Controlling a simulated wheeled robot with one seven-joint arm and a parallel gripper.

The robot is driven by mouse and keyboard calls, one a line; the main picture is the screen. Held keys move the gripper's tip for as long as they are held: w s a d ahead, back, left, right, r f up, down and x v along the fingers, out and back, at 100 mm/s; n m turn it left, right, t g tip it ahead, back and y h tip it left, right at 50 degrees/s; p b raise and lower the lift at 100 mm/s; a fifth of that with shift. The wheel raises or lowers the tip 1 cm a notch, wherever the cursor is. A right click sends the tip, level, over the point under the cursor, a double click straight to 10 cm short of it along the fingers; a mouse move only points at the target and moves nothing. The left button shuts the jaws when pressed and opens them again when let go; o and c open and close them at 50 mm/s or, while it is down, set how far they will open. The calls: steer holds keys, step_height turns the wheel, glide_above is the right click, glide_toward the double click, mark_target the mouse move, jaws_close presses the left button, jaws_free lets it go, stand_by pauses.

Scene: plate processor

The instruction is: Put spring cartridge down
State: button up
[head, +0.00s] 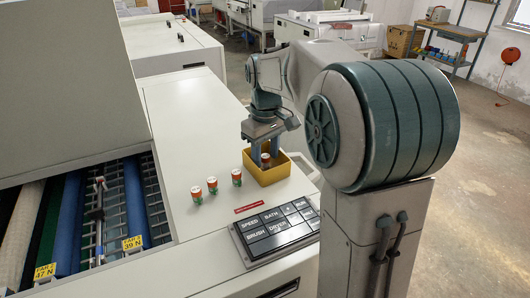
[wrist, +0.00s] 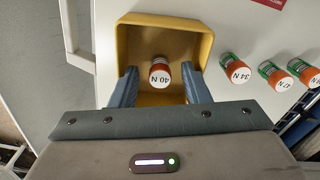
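A spring cartridge (wrist: 159,72) with a white cap reading "40 N" and an orange-red side is inside the yellow bin (wrist: 205,45). In the head view, the cartridge (head: 265,160) appears upright in the yellow bin (head: 268,178) on the machine's white top. My gripper (head: 265,150) reaches down into the bin from above. In the wrist view, its two blue fingers stand apart on either side of the cartridge, with a visible gap on both sides. The gripper is open and does not hold the cartridge. The cartridge's base is hidden.
Three similar cartridges stand in a row on the white top left of the bin: one at left (head: 196,195), one in the middle (head: 212,185), one at right (head: 236,177). A black button panel (head: 277,228) lies in front. A roller bay (head: 100,215) is at left.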

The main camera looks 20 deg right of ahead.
mark_target(266, 156)
step_height(266, 156, up, 12)
steer(key=shift+r, duration=0.15)
stand_by(0.5)
